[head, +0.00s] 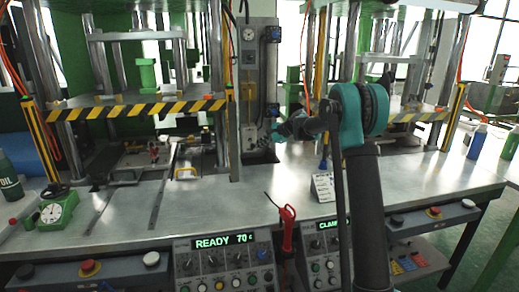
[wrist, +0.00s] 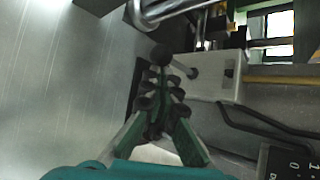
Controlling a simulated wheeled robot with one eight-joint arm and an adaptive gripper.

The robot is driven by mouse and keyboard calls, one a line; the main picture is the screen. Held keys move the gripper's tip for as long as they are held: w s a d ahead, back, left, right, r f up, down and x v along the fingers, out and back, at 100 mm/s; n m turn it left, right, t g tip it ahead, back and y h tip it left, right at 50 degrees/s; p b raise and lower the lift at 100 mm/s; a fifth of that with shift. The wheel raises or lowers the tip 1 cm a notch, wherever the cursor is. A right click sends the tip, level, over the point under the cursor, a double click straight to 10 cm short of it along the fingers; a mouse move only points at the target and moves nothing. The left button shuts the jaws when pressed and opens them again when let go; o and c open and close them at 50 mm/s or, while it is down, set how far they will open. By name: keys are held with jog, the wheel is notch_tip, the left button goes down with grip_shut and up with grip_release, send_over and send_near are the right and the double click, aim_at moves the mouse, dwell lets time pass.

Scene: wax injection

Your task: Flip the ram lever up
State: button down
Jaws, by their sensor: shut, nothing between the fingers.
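The ram lever (wrist: 185,65) shows in the wrist view as a thin metal rod ending in a round black knob (wrist: 161,54). The rod comes out of a pale box (wrist: 218,76) and points to the left. My gripper (wrist: 160,80) is shut and empty, with its fingertips just below the knob in the picture. I cannot tell whether they touch it. In the head view my gripper (head: 278,133) is in front of the lower part of the grey centre column (head: 262,60). I cannot make out the lever there.
Presses with yellow-black striped bars (head: 140,108) stand on both sides of the column. A small white sign (head: 322,187) and a red-handled tool (head: 287,213) are nearer the front. The metal table (head: 200,215) is mostly clear at front left.

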notch_tip(320, 180, up, 2)
jog(key=shift+w+a+r+m+g+h, duration=0.15)
jog(key=shift+m+g+h, duration=0.35)
jog(key=shift+g, duration=0.5)
jog(key=shift+r, duration=0.75)
jog(key=d+r, duration=0.4)
jog(key=d, duration=0.4)
jog(key=shift+w+d, duration=0.3)
jog(key=shift+d, duration=0.1)
